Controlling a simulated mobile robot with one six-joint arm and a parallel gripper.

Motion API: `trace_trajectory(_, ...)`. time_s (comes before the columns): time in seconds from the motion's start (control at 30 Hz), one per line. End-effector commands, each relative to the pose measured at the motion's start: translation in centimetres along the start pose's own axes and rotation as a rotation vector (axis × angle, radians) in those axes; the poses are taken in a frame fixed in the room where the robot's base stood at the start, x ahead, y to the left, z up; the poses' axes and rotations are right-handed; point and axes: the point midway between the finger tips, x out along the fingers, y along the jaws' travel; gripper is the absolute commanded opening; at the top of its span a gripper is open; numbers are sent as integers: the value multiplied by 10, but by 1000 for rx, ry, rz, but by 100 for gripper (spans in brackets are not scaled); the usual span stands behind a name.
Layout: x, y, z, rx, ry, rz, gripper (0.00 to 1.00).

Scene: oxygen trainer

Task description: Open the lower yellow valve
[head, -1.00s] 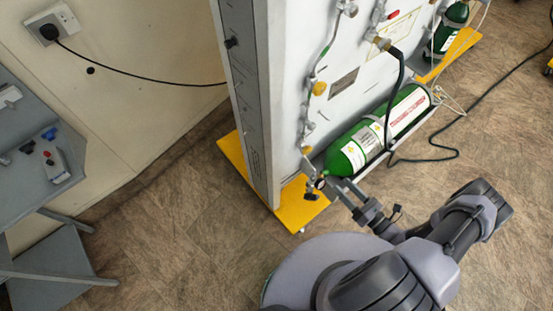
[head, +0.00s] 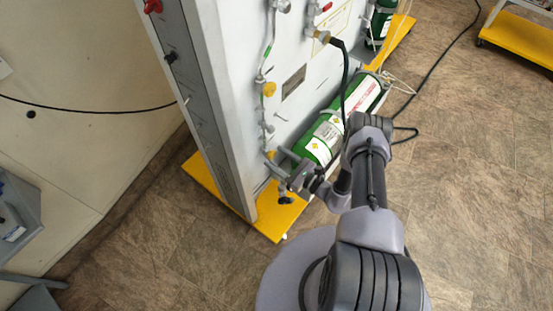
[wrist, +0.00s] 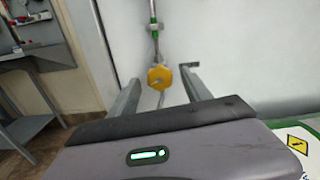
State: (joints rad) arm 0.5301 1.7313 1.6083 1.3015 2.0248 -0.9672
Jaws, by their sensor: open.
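A yellow valve knob (head: 269,89) sits on a thin vertical pipe on the white panel (head: 300,115) in the head view. In the wrist view a yellow knob (wrist: 160,77) shows between my finger tips, farther off than they are, with a green band on the pipe above it. The matching green band suggests it is the same knob. My gripper (head: 276,160) is open and empty, low in front of the panel, below the knob in the head view; its fingers also show in the wrist view (wrist: 160,80). No contact with the knob shows. My gripper hides the pipe's lower end.
A green cylinder (head: 320,138) lies at the panel's foot, right of my gripper. The panel stands on a yellow base (head: 275,219). A black hose (head: 345,75) hangs from the panel. A grey table (head: 18,220) stands at the left.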

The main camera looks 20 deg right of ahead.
Motion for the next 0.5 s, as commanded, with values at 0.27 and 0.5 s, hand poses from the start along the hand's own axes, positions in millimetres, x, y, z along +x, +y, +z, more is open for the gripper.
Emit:
trace_trajectory(0.27, 6, 0, 1, 0, 0, 0, 57)
trace_trajectory(0.5, 6, 0, 0, 0, 0, 0, 24)
